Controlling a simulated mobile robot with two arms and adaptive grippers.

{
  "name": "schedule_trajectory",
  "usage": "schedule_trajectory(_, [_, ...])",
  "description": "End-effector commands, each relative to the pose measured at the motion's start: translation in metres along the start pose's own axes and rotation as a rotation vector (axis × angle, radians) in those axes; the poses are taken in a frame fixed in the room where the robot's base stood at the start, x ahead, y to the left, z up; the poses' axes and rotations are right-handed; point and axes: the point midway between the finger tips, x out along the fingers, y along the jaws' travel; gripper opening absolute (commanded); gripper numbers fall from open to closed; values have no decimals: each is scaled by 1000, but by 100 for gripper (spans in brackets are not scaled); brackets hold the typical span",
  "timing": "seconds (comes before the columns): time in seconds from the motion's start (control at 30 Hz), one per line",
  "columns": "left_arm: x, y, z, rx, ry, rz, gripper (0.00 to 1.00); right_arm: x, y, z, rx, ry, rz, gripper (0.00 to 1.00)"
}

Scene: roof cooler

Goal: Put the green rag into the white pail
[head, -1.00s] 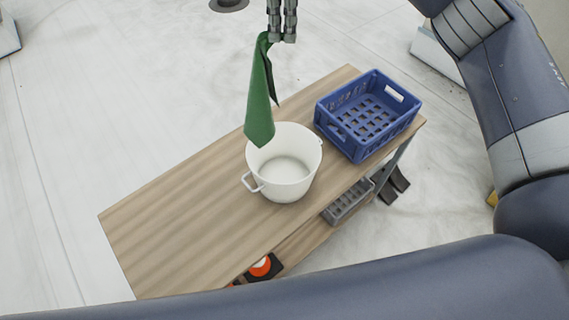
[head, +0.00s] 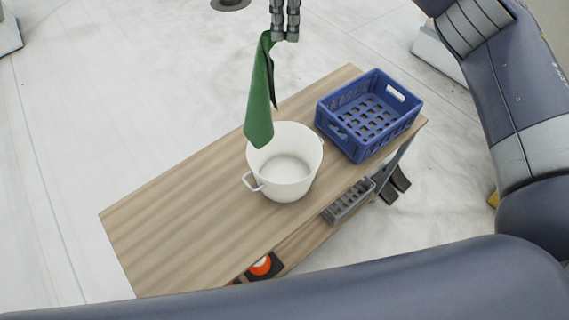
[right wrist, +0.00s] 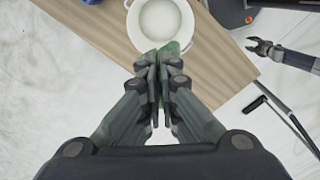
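The green rag (head: 260,105) hangs from my right gripper (head: 284,38), which is shut on its top end. The rag's lower tip overlaps the far left rim of the white pail (head: 285,190) in the head view. I cannot tell whether they touch. In the right wrist view the closed fingers (right wrist: 160,68) have a bit of the rag (right wrist: 171,48) showing beyond them, by the rim of the pail (right wrist: 132,28). The pail stands upright on the wooden table, and its visible inside is empty. My left gripper (right wrist: 257,46) shows small in the right wrist view, apparently open and empty, off the table.
A blue crate (head: 370,145) stands on the wooden table (head: 170,230) to the right of the pail. The table's left part is clear. A grey basket (head: 350,205) and an orange-and-black object (head: 261,266) are below the tabletop.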

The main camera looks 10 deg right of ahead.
Motion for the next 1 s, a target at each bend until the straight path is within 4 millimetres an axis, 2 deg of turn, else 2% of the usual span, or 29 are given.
schedule_trajectory(0.7, [0,0,0,0,0,1,40,0,17,31,2,0,0,0])
schedule_trajectory(1.0, [0,0,0,1,0,0,40,0,18,34,-1,0,0,0])
